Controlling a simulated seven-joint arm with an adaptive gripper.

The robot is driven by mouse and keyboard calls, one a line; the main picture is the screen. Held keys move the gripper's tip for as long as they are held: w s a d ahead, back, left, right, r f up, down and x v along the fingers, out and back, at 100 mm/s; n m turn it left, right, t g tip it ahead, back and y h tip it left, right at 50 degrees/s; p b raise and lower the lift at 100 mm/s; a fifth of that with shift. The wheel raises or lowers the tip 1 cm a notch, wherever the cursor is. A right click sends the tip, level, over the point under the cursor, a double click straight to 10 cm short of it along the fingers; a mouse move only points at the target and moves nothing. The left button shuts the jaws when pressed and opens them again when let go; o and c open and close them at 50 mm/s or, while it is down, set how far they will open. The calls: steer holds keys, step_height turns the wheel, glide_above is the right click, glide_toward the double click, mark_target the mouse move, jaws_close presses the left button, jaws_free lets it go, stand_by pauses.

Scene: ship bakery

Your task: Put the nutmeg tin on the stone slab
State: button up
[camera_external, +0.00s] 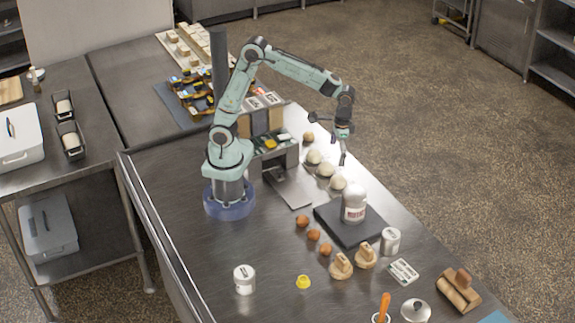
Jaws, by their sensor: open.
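A pale round-topped tin (354,203) with a red-lettered label stands upright on the dark stone slab (345,233). Its lettering looks like it could be the nutmeg tin, but is too small to read surely. Another white tin (390,241) stands at the slab's right corner, and a third white tin (244,280) stands apart on the table at front left. My gripper (343,158) is open and empty, in the air beyond the slab and apart from the tin on it. Its fingers look thin, and their gap is hard to make out.
Pale dough balls (324,170) lie in a row behind the slab. Brown eggs or balls (313,235) and wooden stamps (341,266) lie in front. A yellow piece (303,282), a label card (403,271) and a metal lid (416,310) lie nearer. The table's left part is clear.

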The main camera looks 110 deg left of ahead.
steer(key=s+d+r+m+y, duration=0.1)
steer(key=s+m, duration=0.3)
steer(key=s, duration=1.7)
steer(key=shift+t, duration=0.4)
